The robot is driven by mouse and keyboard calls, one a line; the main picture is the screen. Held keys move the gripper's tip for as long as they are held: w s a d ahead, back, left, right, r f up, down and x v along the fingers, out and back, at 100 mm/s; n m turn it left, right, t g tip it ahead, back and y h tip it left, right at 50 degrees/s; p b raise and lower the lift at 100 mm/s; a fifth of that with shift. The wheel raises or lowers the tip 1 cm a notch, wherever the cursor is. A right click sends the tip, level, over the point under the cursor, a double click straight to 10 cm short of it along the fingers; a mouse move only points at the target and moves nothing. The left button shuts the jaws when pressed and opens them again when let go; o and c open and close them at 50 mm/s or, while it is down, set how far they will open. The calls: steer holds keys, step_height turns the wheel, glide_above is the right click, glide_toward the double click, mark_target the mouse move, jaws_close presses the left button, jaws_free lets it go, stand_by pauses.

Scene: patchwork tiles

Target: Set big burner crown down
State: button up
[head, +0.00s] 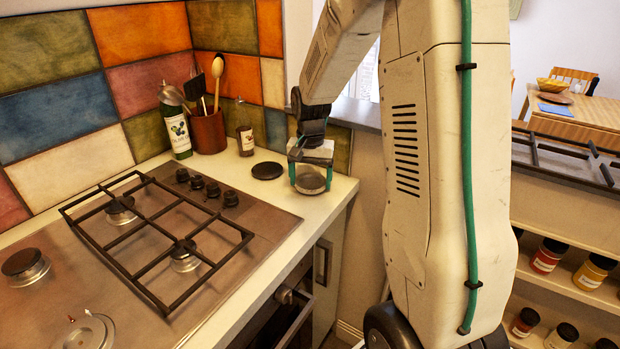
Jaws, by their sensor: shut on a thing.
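My gripper (311,168) is at the right end of the pale counter (262,205), pointing down, with its green-edged fingers shut on a round grey metal piece, which looks like the big burner crown (310,184). The crown is level and low over the counter near its right edge; I cannot tell whether it touches the surface. A flat black disc, likely a burner cap (267,171), lies on the counter just left of my gripper. The steel hob (185,205) is further left, and its front-left burner (85,331) is without a black cap.
A black grate (160,240) covers the hob's right burners. Another burner with a cap (24,265) is at far left. A green bottle (178,132), a utensil pot (208,131) and a small jar (245,141) stand along the tiled wall. The counter front strip is clear.

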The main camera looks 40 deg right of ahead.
mark_target(311, 183)
steer(key=shift+f, duration=0.2)
steer(key=o, duration=1)
steer(key=shift+r, duration=0.1)
step_height(311, 183, up, 12)
steer(key=s+a+r+n, duration=0.4)
steer(key=s+a+r, duration=0.1)
steer(key=s+a, duration=0.55)
steer(key=s+a+n, duration=0.2)
steer(key=s, duration=0.3)
steer(key=s+a+f+n, duration=0.1)
steer(key=s+a, duration=0.1)
steer(key=s, duration=0.4)
steer(key=s+a+f+n+t, duration=0.1)
steer(key=s+a+n, duration=0.1)
steer(key=s, duration=0.4)
steer(key=shift+a+n, duration=0.3)
